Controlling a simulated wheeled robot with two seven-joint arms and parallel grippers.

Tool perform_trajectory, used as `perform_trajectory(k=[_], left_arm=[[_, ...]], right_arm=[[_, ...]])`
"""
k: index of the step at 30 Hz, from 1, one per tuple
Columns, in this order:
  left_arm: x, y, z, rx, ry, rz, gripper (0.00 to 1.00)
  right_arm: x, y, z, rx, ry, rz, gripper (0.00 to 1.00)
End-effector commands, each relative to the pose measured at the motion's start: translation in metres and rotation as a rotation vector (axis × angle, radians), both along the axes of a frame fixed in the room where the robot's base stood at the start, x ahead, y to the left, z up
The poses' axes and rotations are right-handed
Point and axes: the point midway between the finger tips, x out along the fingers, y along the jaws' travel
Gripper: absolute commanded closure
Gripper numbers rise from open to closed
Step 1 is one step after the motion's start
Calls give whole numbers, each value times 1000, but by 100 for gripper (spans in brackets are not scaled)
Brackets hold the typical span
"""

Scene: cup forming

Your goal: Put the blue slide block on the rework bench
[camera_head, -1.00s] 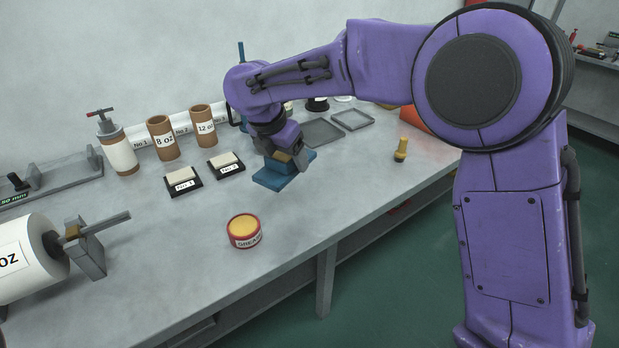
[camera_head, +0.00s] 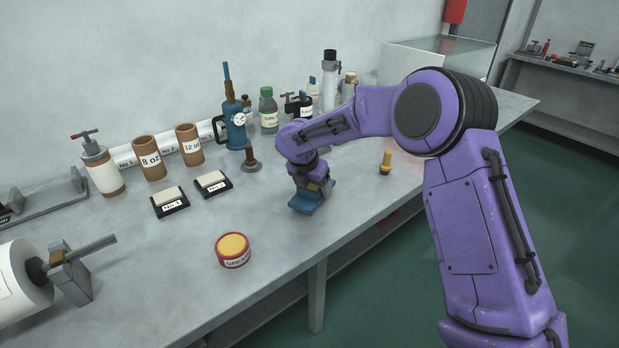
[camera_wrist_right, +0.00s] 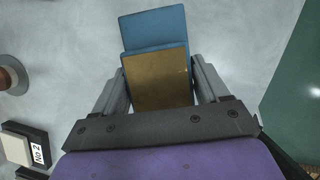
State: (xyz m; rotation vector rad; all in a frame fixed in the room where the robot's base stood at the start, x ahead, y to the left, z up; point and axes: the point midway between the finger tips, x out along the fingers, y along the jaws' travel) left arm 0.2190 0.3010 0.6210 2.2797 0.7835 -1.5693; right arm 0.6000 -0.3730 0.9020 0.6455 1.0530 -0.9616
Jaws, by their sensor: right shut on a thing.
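The blue slide block (camera_head: 313,201) has a blue stepped body and a brass-coloured face. It is at the middle of the near workbench (camera_head: 170,262), towards its front edge. My right gripper (camera_head: 311,185) is shut on it from above. In the right wrist view the block (camera_wrist_right: 153,29) sits between the two grey fingers (camera_wrist_right: 160,88), its brass face towards the camera. I cannot tell whether its underside touches the bench top. Another bench (camera_head: 563,72) stands at the far right; no label shows whether it is the rework bench. My left gripper is out of view.
A red grease tin (camera_head: 233,251) is left of the block, and a yellow-handled tool (camera_head: 386,163) is to its right. A blue gauge pump (camera_head: 236,127) and bottles stand behind. Green floor (camera_head: 490,190) separates the two benches.

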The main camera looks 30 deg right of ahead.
Motion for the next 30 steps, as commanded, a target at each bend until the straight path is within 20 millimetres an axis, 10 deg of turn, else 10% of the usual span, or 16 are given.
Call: perform_trajectory(k=[12, 13, 15, 23, 30], left_arm=[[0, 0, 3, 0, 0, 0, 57], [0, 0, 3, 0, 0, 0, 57], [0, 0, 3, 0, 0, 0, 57], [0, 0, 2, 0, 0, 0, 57], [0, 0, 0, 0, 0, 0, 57]], right_arm=[[1, 0, -14, -1, -4, 1, 100], [0, 0, -17, -1, 1, 1, 19], [0, 0, -17, -1, 1, 1, 0], [0, 0, -16, 0, 0, 0, 0], [-7, 15, 26, -1, -5, 1, 0]])
